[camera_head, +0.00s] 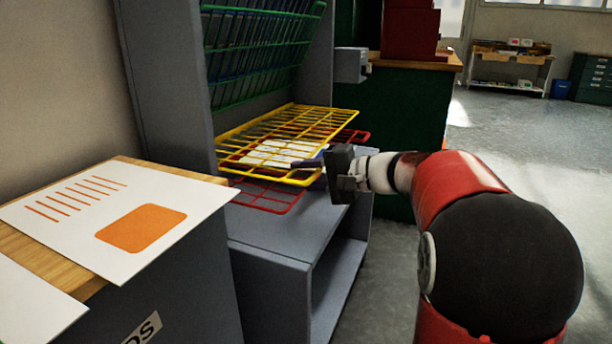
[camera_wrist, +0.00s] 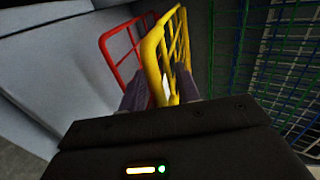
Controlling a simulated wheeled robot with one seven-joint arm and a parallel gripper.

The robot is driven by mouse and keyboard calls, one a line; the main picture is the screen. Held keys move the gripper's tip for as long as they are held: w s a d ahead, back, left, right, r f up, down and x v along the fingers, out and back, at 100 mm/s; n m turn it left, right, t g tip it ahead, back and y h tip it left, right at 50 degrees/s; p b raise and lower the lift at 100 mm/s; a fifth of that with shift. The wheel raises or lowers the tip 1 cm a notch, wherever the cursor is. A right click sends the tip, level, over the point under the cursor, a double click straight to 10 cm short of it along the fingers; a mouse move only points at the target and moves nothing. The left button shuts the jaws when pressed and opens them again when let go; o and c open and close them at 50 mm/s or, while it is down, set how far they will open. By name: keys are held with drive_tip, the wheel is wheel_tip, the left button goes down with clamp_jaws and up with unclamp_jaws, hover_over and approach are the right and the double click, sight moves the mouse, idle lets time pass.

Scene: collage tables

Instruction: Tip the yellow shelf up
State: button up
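The yellow wire shelf (camera_head: 285,137) sticks out from the grey rack, roughly level, between the raised green shelves and a lower red one. White sheets (camera_head: 275,152) show through and beneath its wires. My gripper (camera_head: 308,163) is at its front right edge in the head view. In the wrist view, the yellow shelf's rim (camera_wrist: 152,58) runs between my two fingers (camera_wrist: 163,95). The fingers stand apart on either side of it, with a gap wider than the rim. Whether either finger touches the rim is hard to tell.
A red wire shelf (camera_head: 268,196) lies just below. Green wire shelves (camera_head: 255,55) are tilted up above. A wooden-topped table (camera_head: 140,165) with white printed sheets stands at the left. A dark green cabinet (camera_head: 405,105) is behind; open floor (camera_head: 530,150) lies to the right.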

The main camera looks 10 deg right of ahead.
drive_tip(key=shift+c, duration=0.4)
drive_tip(key=c, duration=0.5)
drive_tip(key=shift+f, duration=0.15)
clamp_jaws()
